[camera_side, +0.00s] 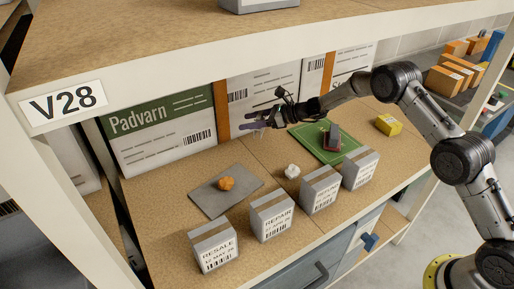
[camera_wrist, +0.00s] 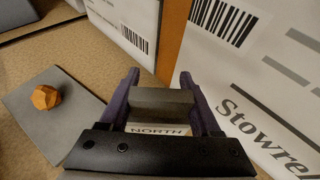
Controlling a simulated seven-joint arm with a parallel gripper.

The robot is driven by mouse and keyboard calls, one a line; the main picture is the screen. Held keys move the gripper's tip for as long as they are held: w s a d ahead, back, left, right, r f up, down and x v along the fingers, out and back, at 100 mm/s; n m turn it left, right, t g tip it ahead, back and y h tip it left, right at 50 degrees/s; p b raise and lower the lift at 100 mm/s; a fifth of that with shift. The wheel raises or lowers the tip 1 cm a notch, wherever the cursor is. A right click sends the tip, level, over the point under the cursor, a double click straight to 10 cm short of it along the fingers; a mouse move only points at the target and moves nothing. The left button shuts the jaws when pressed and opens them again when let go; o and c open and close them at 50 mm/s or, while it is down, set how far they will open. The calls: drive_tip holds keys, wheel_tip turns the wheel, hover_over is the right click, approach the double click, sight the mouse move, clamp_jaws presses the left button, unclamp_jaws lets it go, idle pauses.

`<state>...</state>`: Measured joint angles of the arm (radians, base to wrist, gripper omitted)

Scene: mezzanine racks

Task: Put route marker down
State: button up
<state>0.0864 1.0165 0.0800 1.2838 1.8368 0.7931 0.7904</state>
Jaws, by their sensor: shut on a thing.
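My gripper (camera_side: 256,120) hangs over the back of the shelf, in front of the large printed boxes. In the wrist view its purple fingers (camera_wrist: 158,103) are shut on a grey block (camera_wrist: 164,101) with a pale label reading NORTH, which I take to be the route marker. The block sits between the fingertips, and its lower part is hidden by the gripper's black bar. In the side view the block is too small to make out clearly, and the gripper appears above the shelf board (camera_side: 180,190).
A grey mat (camera_side: 207,204) bears an orange lump (camera_side: 226,183). A white lump (camera_side: 292,171) lies right of it. A green mat (camera_side: 304,134) holds a dark red-and-grey object (camera_side: 332,138); a yellow box (camera_side: 388,124) is beyond. Several labelled grey cartons (camera_side: 271,215) line the front edge.

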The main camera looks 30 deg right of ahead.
wheel_tip(320, 180, down, 8)
drive_tip(key=shift+r, duration=0.25)
drive_tip(key=shift+f, duration=0.1)
drive_tip(key=shift+f, duration=0.1)
drive_tip(key=o, duration=1.5)
drive_tip(key=shift+c, duration=0.2)
drive_tip(key=shift+s+d+r, duration=0.15)
drive_tip(key=shift+d+r, duration=0.05)
drive_tip(key=shift+r, duration=0.05)
drive_tip(key=v, duration=1.1)
drive_tip(key=shift+s+d+r, duration=0.15)
drive_tip(key=shift+s+d, duration=0.05)
